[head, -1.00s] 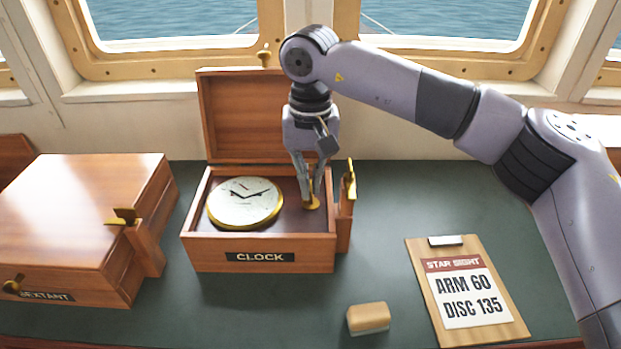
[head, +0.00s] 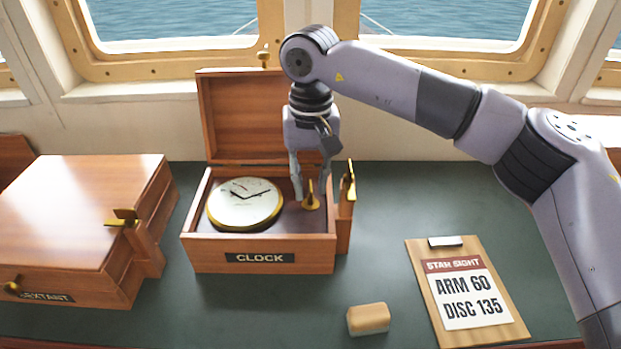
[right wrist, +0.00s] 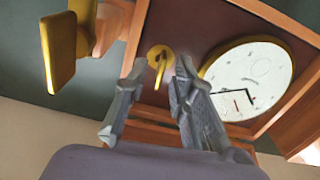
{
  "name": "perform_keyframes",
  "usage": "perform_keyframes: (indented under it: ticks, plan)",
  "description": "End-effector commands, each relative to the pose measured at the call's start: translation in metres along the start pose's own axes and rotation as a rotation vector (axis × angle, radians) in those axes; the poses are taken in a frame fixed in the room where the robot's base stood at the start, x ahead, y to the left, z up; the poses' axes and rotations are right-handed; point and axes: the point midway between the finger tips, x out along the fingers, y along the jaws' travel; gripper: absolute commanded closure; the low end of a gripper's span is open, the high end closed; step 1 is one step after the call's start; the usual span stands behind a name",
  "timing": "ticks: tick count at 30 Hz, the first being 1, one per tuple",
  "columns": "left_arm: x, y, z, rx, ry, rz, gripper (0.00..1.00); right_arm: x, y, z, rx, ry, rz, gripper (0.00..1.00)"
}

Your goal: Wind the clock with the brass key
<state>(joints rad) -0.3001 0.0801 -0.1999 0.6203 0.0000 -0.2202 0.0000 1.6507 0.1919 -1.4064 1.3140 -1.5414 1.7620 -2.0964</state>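The clock (head: 244,204), a round white dial with a brass rim, lies in the left part of the open wooden clock box (head: 205,255). A small brass piece, seemingly the key (head: 311,201), stands upright from a round brass base on the box floor, right of the clock. My right gripper (head: 311,195) points down into the box with its fingers spread on either side of the key. The right wrist view shows the key (right wrist: 160,62) between the open fingertips (right wrist: 157,78), with gaps beside it, and the clock (right wrist: 248,80). My left gripper is out of view.
A brass latch-like piece (head: 349,182) stands on the box's right side. A closed sextant box (head: 80,200) is at left. A clipboard (head: 417,275) reading "ARM 60 DISC 135" and a wooden block (head: 368,318) lie in front at right. Green tabletop between them is clear.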

Motion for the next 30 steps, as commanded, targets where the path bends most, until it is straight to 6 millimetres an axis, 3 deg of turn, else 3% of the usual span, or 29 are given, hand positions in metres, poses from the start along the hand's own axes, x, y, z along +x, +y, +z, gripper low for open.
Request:
perform_keyframes:
  ticks: [11, 24, 30]
  plan:
    - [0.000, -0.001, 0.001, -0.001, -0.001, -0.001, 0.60, -0.008, 0.000, 0.000, -0.001, -0.001, 0.001, 0.75]
    - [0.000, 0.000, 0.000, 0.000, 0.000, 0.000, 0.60, -0.093, -0.001, 0.000, -0.001, 0.001, 0.001, 0.75]
    - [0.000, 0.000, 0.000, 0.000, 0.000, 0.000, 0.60, -0.115, 0.000, 0.000, 0.000, -0.001, 0.001, 0.75]
